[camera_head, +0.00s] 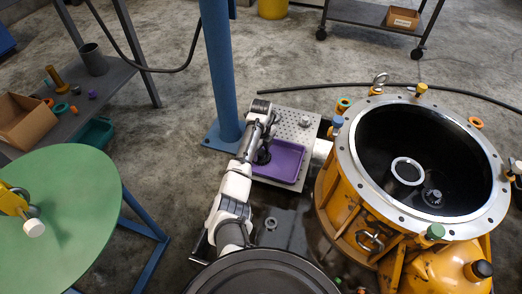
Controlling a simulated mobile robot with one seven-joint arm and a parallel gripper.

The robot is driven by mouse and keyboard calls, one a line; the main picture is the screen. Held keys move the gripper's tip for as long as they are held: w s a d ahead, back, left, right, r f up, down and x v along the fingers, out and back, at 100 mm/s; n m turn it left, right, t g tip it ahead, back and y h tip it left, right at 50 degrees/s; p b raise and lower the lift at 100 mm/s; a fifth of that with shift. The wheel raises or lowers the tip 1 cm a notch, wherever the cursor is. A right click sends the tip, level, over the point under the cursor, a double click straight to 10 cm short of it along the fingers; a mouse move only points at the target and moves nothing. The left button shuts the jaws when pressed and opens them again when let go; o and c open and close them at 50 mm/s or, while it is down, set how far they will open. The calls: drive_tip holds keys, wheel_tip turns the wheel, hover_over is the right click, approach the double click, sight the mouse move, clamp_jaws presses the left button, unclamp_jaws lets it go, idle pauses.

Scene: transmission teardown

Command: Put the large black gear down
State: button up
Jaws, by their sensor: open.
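My arm reaches up the middle of the picture to a purple tray (289,160). My gripper (264,148) is at the tray's left side, small and partly hidden by my own arm; its jaws are open. A dark round piece (263,156) shows low at the gripper, over the left part of the tray. It looks like the large black gear, but its teeth are too small to make out. I cannot tell whether it rests on the tray floor or touches the jaws.
The tray lies on a perforated grey plate (296,122) beside a blue post (220,75). A large yellow housing (340,200) with an open flanged top stands at right, holding a ring (407,171) and a small dark gear (432,197). A green round table (75,215) stands at left.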

sight(261, 152)
wheel_tip(261, 152, up, 12)
drive_tip(key=p, duration=0.3)
drive_tip(key=shift+r, duration=0.1)
